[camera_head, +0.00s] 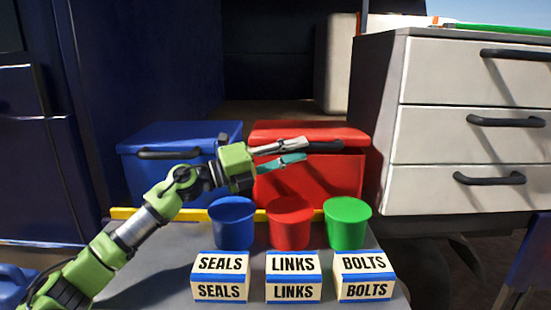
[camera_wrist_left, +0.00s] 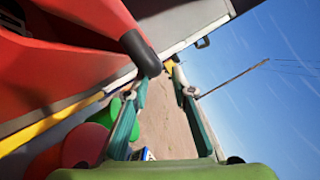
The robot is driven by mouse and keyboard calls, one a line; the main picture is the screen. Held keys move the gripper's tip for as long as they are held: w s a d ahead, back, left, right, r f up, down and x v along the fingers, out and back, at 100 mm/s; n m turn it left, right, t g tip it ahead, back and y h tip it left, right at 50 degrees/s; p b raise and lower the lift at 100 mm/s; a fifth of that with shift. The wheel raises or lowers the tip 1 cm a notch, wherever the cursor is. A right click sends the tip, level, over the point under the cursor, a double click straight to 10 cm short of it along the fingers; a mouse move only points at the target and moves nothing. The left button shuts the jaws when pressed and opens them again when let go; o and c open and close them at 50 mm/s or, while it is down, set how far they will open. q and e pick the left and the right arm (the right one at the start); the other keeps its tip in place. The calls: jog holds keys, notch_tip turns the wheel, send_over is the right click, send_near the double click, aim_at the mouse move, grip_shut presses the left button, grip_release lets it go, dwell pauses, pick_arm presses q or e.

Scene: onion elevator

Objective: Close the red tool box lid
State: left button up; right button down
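The red tool box (camera_head: 325,182) stands at the back of the grey table, in the middle of the head view. My left gripper (camera_head: 306,150) is in front of the lid, partly hiding the handle. In the left wrist view its fingers (camera_wrist_left: 159,77) are apart with nothing clearly between them, and the handle's black end (camera_wrist_left: 142,52) is close to one fingertip. My right gripper is not in view.
A blue tool box (camera_head: 150,180) stands to the left. Blue (camera_head: 232,225), red (camera_head: 290,224) and green (camera_head: 347,225) cups stand in front, behind blocks labelled SEALS (camera_head: 220,277), LINKS (camera_head: 293,277) and BOLTS (camera_head: 365,277). A white drawer cabinet (camera_head: 440,130) is close on the right.

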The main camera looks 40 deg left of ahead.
pick_arm(q)
jog(key=shift+v, duration=2.55)
jog(key=shift+d+f, duration=0.1)
jog(key=shift+d, duration=0.1)
